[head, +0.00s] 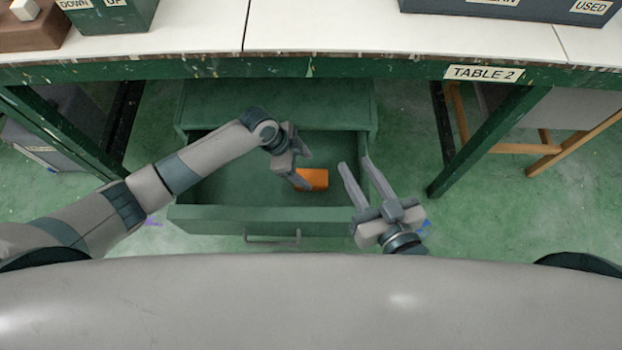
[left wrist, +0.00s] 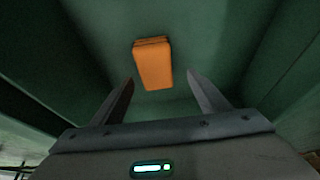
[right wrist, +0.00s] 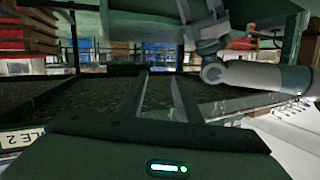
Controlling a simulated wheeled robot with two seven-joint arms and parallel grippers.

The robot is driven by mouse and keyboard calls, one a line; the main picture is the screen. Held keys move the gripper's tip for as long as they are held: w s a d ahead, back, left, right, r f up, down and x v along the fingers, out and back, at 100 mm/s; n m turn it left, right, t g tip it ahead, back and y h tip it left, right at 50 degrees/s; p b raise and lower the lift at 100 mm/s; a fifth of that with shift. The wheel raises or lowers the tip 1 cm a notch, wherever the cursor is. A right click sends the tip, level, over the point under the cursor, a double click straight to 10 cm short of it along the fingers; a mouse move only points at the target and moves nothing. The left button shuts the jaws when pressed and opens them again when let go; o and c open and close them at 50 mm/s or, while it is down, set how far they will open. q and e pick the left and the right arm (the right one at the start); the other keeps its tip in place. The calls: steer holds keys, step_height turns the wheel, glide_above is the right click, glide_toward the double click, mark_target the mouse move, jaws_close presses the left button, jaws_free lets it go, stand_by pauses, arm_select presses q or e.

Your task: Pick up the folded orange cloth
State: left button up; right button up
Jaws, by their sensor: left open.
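The folded orange cloth (head: 314,180) lies on the floor of the open green drawer (head: 225,213) under the table. In the left wrist view the cloth (left wrist: 153,65) sits ahead of the fingertips, roughly between their lines, and clear of both. My left gripper (head: 305,170) is over the drawer, open and empty, its fingers close to the cloth's left end in the head view. It also shows open in the left wrist view (left wrist: 163,85). My right gripper (head: 352,162) is open and empty by the drawer's right side; its fingers also show in the right wrist view (right wrist: 158,80).
The table (head: 350,30) with a green front edge and a "TABLE 2" label overhangs the drawer's back. Green table legs (head: 490,138) stand on either side. The drawer walls surround the cloth. A wooden stool (head: 545,140) stands at the right.

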mark_target(310, 177)
arm_select(q)
steer(key=shift+f, duration=0.15)
arm_select(e)
steer(key=shift+r, duration=0.1)
arm_select(q)
steer(key=shift+s+b+x, duration=0.2)
steer(key=shift+b+x, duration=0.15)
steer(key=shift+x, duration=0.6)
steer(key=shift+s+b+x, duration=0.15)
steer(key=shift+b+x, duration=0.15)
steer(key=shift+x, duration=0.65)
steer(key=shift+d+f, duration=0.15)
steer(key=shift+f, duration=0.45)
arm_select(e)
steer(key=shift+a+r+t+y, duration=0.2)
steer(key=shift+r+t, duration=0.35)
steer(key=shift+r, duration=0.35)
steer(key=shift+a+r+t+y, duration=0.2)
steer(key=shift+r+t, duration=0.4)
steer(key=shift+r, duration=0.25)
steer(key=shift+a+r+t+y, duration=0.1)
steer(key=shift+a+r+t, duration=0.1)
steer(key=shift+r+t, duration=0.55)
arm_select(q)
steer(key=shift+f, duration=0.1)
arm_select(e)
steer(key=shift+r, duration=0.2)
arm_select(q)
steer(key=c, duration=1.1)
